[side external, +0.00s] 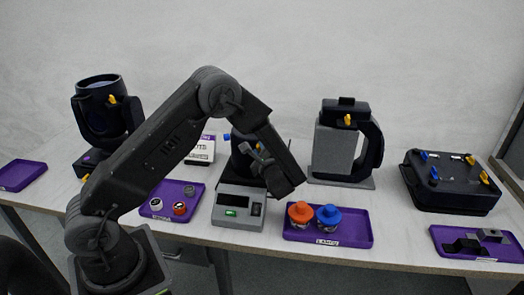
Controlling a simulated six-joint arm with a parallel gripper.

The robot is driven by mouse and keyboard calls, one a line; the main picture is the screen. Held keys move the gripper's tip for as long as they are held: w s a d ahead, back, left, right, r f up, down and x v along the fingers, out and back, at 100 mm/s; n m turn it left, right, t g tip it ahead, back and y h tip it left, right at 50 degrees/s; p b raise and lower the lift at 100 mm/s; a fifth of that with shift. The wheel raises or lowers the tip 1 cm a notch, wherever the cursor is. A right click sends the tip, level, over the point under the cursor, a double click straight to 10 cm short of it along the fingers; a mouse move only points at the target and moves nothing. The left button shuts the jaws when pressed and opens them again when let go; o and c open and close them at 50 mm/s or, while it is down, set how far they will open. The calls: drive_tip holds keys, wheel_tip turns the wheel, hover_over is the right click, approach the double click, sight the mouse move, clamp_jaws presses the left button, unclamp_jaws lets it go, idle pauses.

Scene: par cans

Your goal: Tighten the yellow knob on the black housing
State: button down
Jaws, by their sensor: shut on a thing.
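The black housing (240,164) stands at the middle of the table, behind a grey box, and my forearm covers part of it. A blue knob (227,136) sticks out at its upper left. My gripper (256,153) is at the right side of this housing, its fingers closed against it. The yellow knob of this housing does not show; the fingers and wrist cover the place where they grip. Its angle cannot be told.
The grey box (226,215) with a green light stands in front. Purple trays (352,238) hold orange and blue pots and small parts. A black lamp (97,120) is at left, a clamp (370,150) and black case (450,190) at right; these carry other yellow knobs.

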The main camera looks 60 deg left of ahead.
drive_tip(key=shift+d, duration=0.1)
idle(0.4)
drive_tip(key=c, duration=0.9)
unclamp_jaws()
drive_tip(key=shift+c, duration=0.2)
drive_tip(key=v, duration=1.3)
drive_tip(key=shift+d, duration=0.4)
drive_tip(key=shift+s+r, duration=0.1)
drive_tip(key=shift+s, duration=0.05)
